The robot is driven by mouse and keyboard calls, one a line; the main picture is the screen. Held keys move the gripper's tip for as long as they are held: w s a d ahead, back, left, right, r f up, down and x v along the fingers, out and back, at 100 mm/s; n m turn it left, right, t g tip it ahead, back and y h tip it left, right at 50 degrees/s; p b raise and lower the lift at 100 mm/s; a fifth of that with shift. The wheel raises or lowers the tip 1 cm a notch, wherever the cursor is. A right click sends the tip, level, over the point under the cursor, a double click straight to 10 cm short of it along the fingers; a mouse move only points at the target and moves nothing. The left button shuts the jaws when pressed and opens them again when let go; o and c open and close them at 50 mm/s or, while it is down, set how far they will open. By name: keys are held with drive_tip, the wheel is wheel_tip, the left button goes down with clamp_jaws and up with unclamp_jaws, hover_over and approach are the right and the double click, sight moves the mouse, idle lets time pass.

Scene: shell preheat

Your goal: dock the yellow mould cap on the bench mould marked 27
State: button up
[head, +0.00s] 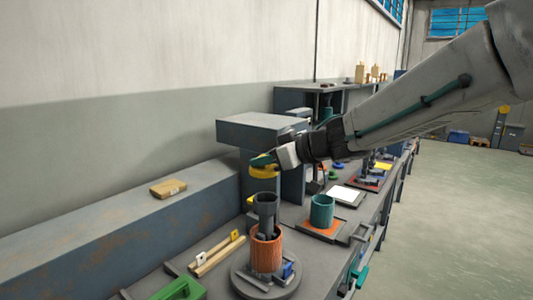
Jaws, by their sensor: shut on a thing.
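The yellow mould cap (262,171) is held at the end of my arm, in the upper middle of the head view. My gripper (277,159) is shut on it; the fingers are partly hidden and small. Below the cap in the picture, a dark grey open-topped cup (265,208) stands upright in an orange ribbed cylinder (266,250) on a round grey base (246,280). A gap shows between cap and cup. A teal cylinder (322,212) stands on an orange plate to the right. I cannot read the number 27 on any mould.
A grey raised block (262,131) stands behind my gripper. Wooden strips (216,256) and a green object (180,290) lie at the front left. A white sheet (343,194) lies farther back. A wooden block (168,188) rests on the left ledge. Open floor (460,210) lies right.

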sight(266, 175)
drive_tip(key=shift+a+f, duration=0.1)
drive_tip(key=shift+f, duration=0.15)
drive_tip(key=f, duration=0.4)
drive_tip(key=shift+w+d, duration=0.2)
drive_tip(key=shift+f, duration=0.65)
drive_tip(key=shift+s+d, duration=0.15)
drive_tip(key=shift+s, duration=0.05)
drive_tip(key=shift+f, duration=0.55)
idle(0.7)
drive_tip(key=o, duration=0.7)
drive_tip(key=shift+v, duration=5.5)
